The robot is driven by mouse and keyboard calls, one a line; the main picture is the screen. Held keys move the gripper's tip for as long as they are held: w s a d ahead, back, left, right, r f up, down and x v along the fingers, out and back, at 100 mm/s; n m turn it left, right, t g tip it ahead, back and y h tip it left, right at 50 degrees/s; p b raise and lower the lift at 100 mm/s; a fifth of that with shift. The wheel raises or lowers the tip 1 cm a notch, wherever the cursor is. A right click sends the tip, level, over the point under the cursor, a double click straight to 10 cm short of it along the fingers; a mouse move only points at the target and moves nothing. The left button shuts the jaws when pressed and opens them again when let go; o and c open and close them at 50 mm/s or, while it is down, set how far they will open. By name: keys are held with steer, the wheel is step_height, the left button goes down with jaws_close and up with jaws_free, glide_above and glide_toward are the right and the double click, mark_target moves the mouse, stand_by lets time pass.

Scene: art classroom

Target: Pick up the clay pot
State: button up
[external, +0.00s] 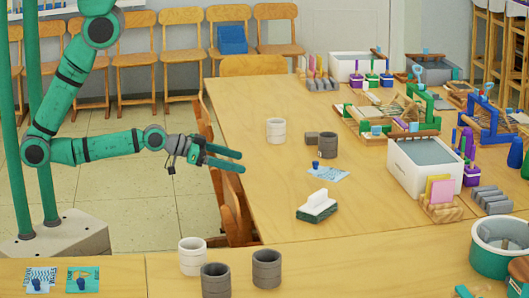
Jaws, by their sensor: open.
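Several small ribbed cylindrical pots stand upright on the tables; I cannot tell which one is the clay pot. A cream pot (276,131) and a dark grey pot (328,145) are on the long table (250,95). Another cream pot (192,256) and two grey pots, one left (215,281) and one right (267,269), are on the near table. My gripper (241,162) is open and empty, with its fingers pointing right over the left edge of the long table. It is left of and nearer than the cream pot there, apart from every pot.

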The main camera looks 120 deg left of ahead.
steer(key=s+a+n, duration=0.1)
steer(key=a, duration=0.3)
steer(key=s+a+r+n+g+y, duration=0.1)
steer(key=s+a, duration=0.1)
steer(key=a, duration=0.3)
steer(key=s+a+g, duration=0.1)
steer(key=s+a, duration=0.1)
steer(key=a, duration=0.2)
steer(key=shift+a+r+n+y, duration=0.25)
steer(key=shift+a+n+y, duration=0.05)
steer(key=shift+n+y, duration=0.1)
steer(key=n+g, duration=0.1)
steer(key=g, duration=0.1)
glide_toward(268, 130)
steer(key=shift+w+f+y, duration=0.3)
steer(key=shift+w, duration=0.2)
steer(key=shift+a, duration=0.3)
steer(key=x, duration=0.4)
steer(key=shift+w+a+f, duration=0.2)
steer(key=shift+a+f, duration=0.05)
steer(key=shift+a, duration=0.05)
steer(key=shift+x, duration=2.65)
steer(key=shift+s, duration=0.1)
steer(key=c, duration=1.2)
steer(key=shift+c, duration=0.2)
